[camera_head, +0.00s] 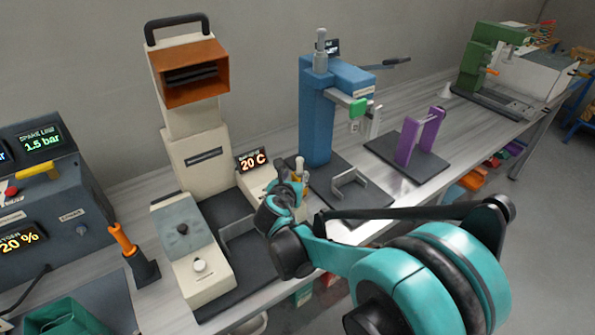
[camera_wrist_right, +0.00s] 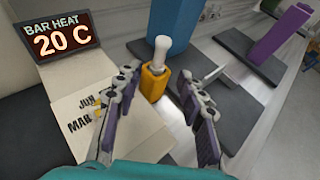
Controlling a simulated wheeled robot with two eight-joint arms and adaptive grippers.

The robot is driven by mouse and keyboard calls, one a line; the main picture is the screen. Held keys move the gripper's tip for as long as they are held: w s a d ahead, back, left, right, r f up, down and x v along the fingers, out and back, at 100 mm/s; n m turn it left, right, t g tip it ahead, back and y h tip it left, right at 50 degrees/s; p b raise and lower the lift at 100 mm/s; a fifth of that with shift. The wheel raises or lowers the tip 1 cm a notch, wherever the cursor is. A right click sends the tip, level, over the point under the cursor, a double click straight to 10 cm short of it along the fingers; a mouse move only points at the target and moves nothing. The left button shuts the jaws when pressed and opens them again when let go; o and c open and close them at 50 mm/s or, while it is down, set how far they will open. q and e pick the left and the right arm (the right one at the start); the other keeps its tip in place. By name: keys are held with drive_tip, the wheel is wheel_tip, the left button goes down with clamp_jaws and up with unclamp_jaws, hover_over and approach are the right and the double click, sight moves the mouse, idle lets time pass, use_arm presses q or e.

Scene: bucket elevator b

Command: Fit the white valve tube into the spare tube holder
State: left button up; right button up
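A white rounded tube (camera_wrist_right: 161,53) stands upright in a yellow block (camera_wrist_right: 153,82) in the right wrist view; I take it to be the valve tube. In the head view the white top (camera_head: 300,163) shows just beyond my right gripper (camera_head: 290,190). The right gripper (camera_wrist_right: 160,105) also shows in the wrist view, with its purple-padded fingers spread wide. The yellow block is between and slightly beyond the fingertips, with no visible contact. Which fixture is the spare tube holder I cannot tell. My left gripper is not in view.
A cream machine (camera_head: 200,155) with a "20 C" display (camera_head: 252,160) stands left of the gripper. A blue press (camera_head: 335,100) stands behind it, and purple posts (camera_head: 420,135) right of that. An orange-handled tool (camera_head: 122,240) stands front left. Bare bench (camera_head: 395,185) shows right.

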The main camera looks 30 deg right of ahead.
drive_tip(key=shift+v, duration=1.5)
